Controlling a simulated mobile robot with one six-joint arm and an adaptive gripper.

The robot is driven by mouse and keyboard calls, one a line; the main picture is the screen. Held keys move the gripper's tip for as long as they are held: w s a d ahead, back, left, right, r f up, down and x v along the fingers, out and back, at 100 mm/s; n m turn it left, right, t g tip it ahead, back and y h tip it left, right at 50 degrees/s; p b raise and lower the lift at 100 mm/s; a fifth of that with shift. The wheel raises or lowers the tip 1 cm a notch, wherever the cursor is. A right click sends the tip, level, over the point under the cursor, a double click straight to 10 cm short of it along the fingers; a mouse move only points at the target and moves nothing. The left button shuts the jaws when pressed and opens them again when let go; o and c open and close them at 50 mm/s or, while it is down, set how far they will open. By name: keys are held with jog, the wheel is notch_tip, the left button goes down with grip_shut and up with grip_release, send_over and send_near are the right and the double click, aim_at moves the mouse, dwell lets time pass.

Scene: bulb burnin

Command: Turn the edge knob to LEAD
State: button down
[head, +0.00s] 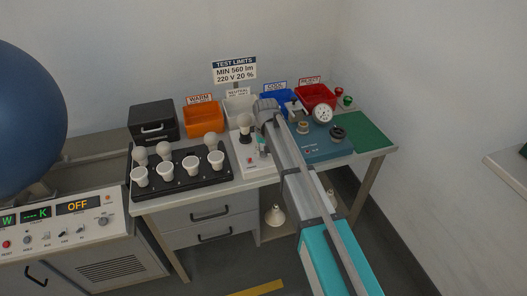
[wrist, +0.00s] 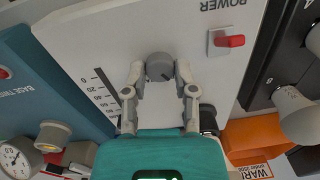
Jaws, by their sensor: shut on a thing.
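A round grey knob (wrist: 160,64) stands on a pale grey panel (wrist: 95,45) in the wrist view. The two fingers of my gripper (wrist: 160,72) are shut on it, one on each side. The knob's pointer and any LEAD label are not readable; my gripper covers part of the panel beneath it. In the head view this pale unit (head: 241,160) stands mid-bench with a bulb on it, and my arm hides the knob.
In the wrist view a red power switch (wrist: 230,41) lies beside the knob, and a printed scale (wrist: 107,94) on the other side. The teal unit (head: 316,152) and black bulb rack (head: 190,181) flank the pale unit. Coloured bins (head: 203,121) stand behind.

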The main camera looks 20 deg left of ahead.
jog(key=shift+c, duration=2)
grip_release()
jog(key=shift+m, duration=0.3)
jog(key=m, duration=1.1)
jog(key=shift+m, duration=0.3)
notch_tip(320, 180, up, 14)
jog(key=p, duration=1.4)
jog(key=s+d+f+n+b, duration=0.1)
jog(key=d+f+b, duration=0.1)
jog(key=d, duration=0.8)
jog(key=s+d+f+n+b, duration=0.1)
jog(key=s+d+f+b, duration=0.1)
jog(key=d, duration=0.8)
jog(key=s+d+f+n+b, duration=0.1)
jog(key=d+f+b, duration=0.1)
jog(key=d, duration=0.8)
jog(key=shift+s, duration=0.25)
